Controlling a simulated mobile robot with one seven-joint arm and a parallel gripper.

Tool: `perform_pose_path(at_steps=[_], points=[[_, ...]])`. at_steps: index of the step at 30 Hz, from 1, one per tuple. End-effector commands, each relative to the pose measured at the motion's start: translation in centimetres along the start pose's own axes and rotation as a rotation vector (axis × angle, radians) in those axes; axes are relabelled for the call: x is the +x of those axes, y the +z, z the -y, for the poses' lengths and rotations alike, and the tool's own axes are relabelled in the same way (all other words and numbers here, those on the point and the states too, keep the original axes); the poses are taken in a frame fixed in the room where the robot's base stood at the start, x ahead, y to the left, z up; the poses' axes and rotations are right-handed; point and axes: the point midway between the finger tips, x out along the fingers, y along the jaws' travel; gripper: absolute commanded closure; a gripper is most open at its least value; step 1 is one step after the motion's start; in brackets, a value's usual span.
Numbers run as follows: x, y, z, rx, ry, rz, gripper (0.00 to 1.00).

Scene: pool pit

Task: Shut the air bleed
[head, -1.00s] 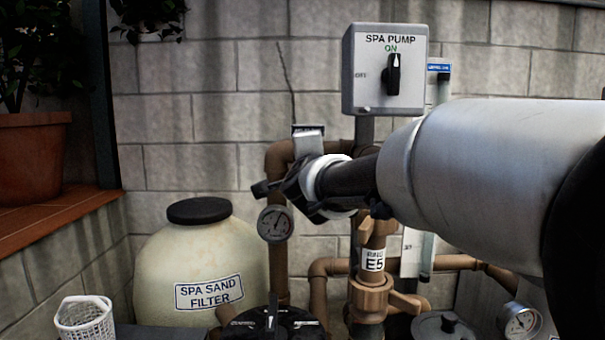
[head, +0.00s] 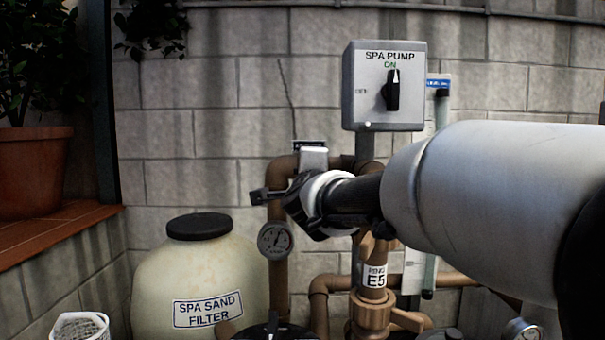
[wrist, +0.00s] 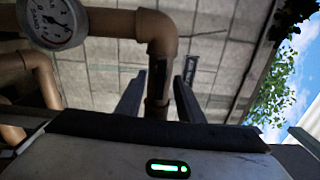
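My gripper shows at the end of my arm in the head view (head: 262,196), in front of the brown pipe (head: 279,285) that carries a gauge. In the wrist view its two dark fingers (wrist: 157,97) stand apart with nothing gripped between them. The pipe's bend and downward leg (wrist: 160,38) show beyond and between the fingers. No air bleed can be made out for certain. A small dark label (head: 310,146) sits at the pipe top in the head view, its text unreadable, partly hidden by a light grey block. My wrist and arm hide part of the pipework.
A round gauge (head: 275,240) is on the pipe just below my gripper. The spa pump switch box (head: 384,60) is above right, its knob at ON. A labelled valve (head: 375,290) stands below my arm. The sand filter (head: 195,275) is lower left. Open space lies left of the gripper.

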Motion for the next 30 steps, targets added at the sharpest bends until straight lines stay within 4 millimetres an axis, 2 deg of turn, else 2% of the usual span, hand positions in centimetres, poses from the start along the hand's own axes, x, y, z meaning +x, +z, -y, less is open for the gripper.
perform_pose_path(at_steps=[13,26,30], points=[[-6.0,0.0,0.2,0.000,-0.002,0.001,0.66],[-6.8,0.0,0.0,-0.014,0.003,0.008,0.66],[-8.7,0.2,-1.4,-0.191,0.058,0.103,0.66]])
